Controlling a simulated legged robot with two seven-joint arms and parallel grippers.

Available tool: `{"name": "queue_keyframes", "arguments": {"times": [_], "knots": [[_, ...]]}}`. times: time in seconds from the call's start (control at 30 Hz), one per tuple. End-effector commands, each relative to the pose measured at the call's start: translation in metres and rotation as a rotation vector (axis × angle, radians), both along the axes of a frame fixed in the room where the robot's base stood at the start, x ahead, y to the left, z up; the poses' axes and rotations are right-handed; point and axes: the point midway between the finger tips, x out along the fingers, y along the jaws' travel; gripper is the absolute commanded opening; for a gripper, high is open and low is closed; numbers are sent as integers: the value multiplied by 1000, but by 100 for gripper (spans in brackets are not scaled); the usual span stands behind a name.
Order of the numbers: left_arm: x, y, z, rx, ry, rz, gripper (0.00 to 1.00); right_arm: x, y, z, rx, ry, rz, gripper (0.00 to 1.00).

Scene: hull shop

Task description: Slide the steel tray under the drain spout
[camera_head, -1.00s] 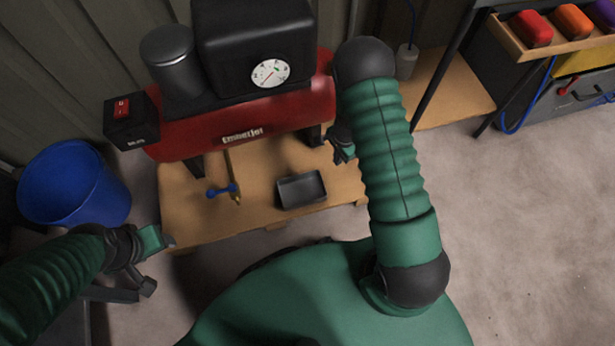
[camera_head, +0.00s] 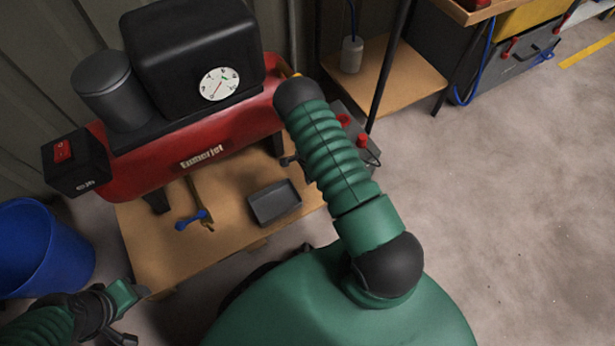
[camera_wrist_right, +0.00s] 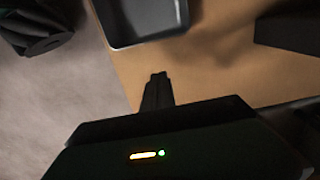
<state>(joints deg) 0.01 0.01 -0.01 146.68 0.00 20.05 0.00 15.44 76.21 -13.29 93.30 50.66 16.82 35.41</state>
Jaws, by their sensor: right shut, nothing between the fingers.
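The steel tray (camera_head: 275,208) is a small dark rectangular pan lying on the wooden board, below and right of the drain spout. The drain spout (camera_head: 196,203) is a thin brass pipe with a blue valve handle under the red tank. My right gripper (camera_head: 289,160) is mostly hidden by my arm, just beyond the tray's upper right corner. In the right wrist view its fingers (camera_wrist_right: 157,88) are together, with nothing between them, and the tray (camera_wrist_right: 150,42) lies apart beyond the tips. My left gripper (camera_head: 128,312) is at the lower left, away from the tray; its jaws are unclear.
The red compressor (camera_head: 200,150) with black feet stands over the wooden board (camera_head: 150,245). A blue bucket (camera_head: 40,250) stands at the left. A grey box with red parts (camera_head: 352,128) is right of the compressor, partly behind my arm. Open concrete floor lies to the right.

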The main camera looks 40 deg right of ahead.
Motion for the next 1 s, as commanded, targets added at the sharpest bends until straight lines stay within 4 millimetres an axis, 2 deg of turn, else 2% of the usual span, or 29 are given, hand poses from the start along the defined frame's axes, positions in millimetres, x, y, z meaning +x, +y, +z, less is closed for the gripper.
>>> {"name": "queue_keyframes", "arguments": {"times": [0.03,0.17,0.3,0.4,0.87,1.0], "knots": [[0,0,-15,0,0,0,55,-1,0,-20,0,1,-1,0],[0,0,-31,0,0,0,55,1,3,-43,0,-1,1,0],[0,0,-40,0,0,0,55,7,27,-37,-1,-2,3,0],[0,0,-43,0,0,0,55,9,35,-35,-2,-1,2,0],[0,0,-39,0,0,0,55,11,44,-31,0,-1,1,0],[0,0,-25,0,0,0,55,17,71,-28,1,1,7,0]]}}
